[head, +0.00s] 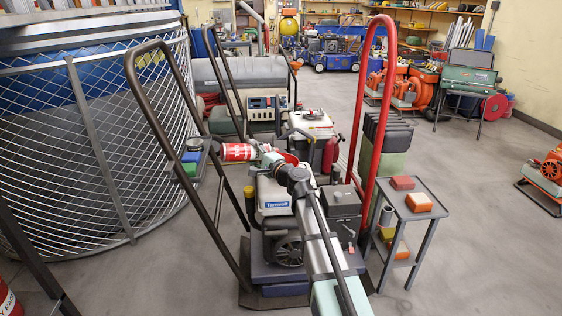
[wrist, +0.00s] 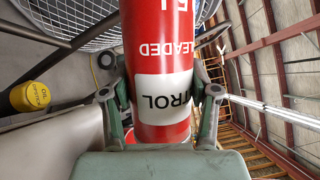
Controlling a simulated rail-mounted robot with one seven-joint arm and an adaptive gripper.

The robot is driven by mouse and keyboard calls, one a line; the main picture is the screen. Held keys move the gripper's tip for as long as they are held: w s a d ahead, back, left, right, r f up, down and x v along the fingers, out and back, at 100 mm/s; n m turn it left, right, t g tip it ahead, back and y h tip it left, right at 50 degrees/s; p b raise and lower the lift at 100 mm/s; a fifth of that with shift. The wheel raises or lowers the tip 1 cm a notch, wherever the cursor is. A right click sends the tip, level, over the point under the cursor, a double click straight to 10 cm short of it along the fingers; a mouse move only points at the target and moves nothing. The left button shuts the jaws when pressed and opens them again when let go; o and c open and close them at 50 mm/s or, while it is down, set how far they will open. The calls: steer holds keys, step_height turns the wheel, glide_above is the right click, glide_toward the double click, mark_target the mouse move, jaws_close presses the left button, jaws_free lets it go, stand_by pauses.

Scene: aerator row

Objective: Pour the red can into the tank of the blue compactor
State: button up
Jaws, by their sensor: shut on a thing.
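The red can (head: 236,152) with a white label band lies on its side in the air, over the left part of the machine with the "Termont" label. My gripper (head: 262,155) is shut around the can; the wrist view shows its two fingers (wrist: 162,100) on either side of the can (wrist: 160,40), whose lettering appears upside down. The compactor (head: 275,207) stands below, with a pale upper body and a dark blue base. My arm covers part of it. The tank opening is not clearly visible. A yellow oil cap (wrist: 30,97) shows at the left in the wrist view.
A dark tubular handle (head: 160,110) rises left of the compactor, close to the can. A tall red handle (head: 385,70) stands right. A small grey trolley (head: 425,190) holds red and orange blocks. A large mesh cage (head: 90,150) fills the left. Front-right floor is clear.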

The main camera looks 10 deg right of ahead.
steer(key=shift+d+m+t+b, duration=0.2)
steer(key=shift+m+t+b, duration=0.1)
steer(key=shift+m+b, duration=0.15)
stand_by(0.6)
steer(key=shift+w+d+r+m+t+b, duration=0.15)
steer(key=shift+d+r+m+t+b, duration=0.2)
steer(key=shift+r+m, duration=0.4)
steer(key=shift+w+d+r+m+t+b, duration=0.1)
steer(key=shift+d+r+m+t+b, duration=0.15)
steer(key=shift+d+r+m, duration=0.45)
stand_by(0.8)
steer(key=shift+w+d+r+m+t+b, duration=0.1)
steer(key=shift+d+r+m+t+b, duration=0.2)
steer(key=shift+m, duration=0.55)
steer(key=shift+w+d+r+m+t+b, duration=0.1)
steer(key=shift+d+r+m+t, duration=0.2)
steer(key=shift+m, duration=0.55)
steer(key=shift+r+h, duration=0.15)
steer(key=shift+h, duration=0.25)
